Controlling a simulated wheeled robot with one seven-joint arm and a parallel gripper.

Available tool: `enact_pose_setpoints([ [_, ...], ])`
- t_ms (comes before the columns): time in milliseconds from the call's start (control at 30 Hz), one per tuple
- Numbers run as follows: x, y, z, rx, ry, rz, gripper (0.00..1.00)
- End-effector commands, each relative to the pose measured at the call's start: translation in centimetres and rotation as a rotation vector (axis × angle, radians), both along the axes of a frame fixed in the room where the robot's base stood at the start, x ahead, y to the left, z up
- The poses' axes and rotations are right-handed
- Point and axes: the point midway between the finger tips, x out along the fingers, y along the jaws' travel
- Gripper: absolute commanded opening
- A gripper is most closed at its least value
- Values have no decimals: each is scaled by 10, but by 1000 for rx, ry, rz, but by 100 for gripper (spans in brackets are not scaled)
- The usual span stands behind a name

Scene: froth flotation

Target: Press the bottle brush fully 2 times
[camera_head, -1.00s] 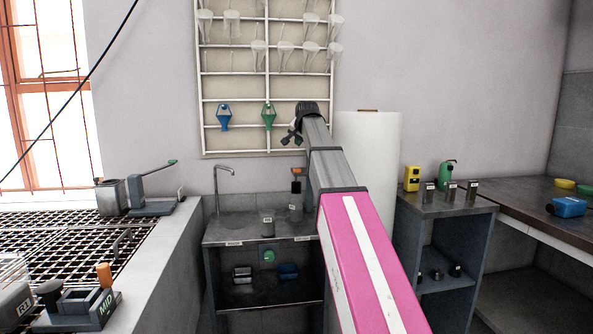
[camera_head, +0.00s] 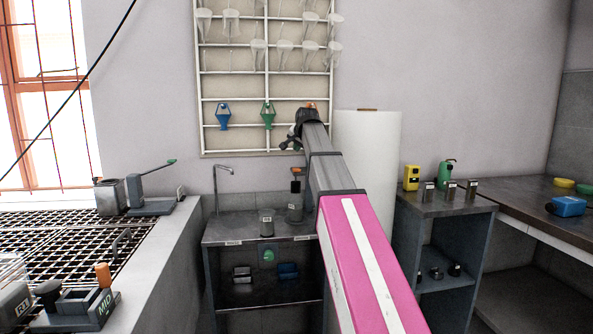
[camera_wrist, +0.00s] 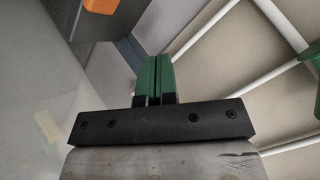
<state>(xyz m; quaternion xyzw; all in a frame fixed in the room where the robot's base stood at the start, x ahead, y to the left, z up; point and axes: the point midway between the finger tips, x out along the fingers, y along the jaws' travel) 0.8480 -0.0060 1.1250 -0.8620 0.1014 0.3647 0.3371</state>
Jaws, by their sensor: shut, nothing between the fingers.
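No thing is clearly recognisable as the bottle brush. An orange block on a dark part, perhaps the same piece, is cut off at the top left of the wrist view (camera_wrist: 101,5). My gripper (camera_head: 290,141) is small in the head view, in front of the rack's lower edge and above the counter. In the wrist view its green fingertips (camera_wrist: 154,56) are together, with nothing between them. No contact is visible.
A white wall rack (camera_head: 199,120) holds clear glassware and blue and green hanging pieces. A tap (camera_head: 217,180) stands left on the sink counter (camera_head: 225,231). A large white roll (camera_head: 372,170) stands close to the right of my arm. A cabinet with small items is farther right.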

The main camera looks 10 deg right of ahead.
Motion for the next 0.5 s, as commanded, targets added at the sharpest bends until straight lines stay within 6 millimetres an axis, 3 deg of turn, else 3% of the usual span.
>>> enact_pose_setpoints([
  [300, -1, 0, -41, 0, 0, 0, 0],
  [500, 0, 0, -52, -1, 0, 1, 0],
])
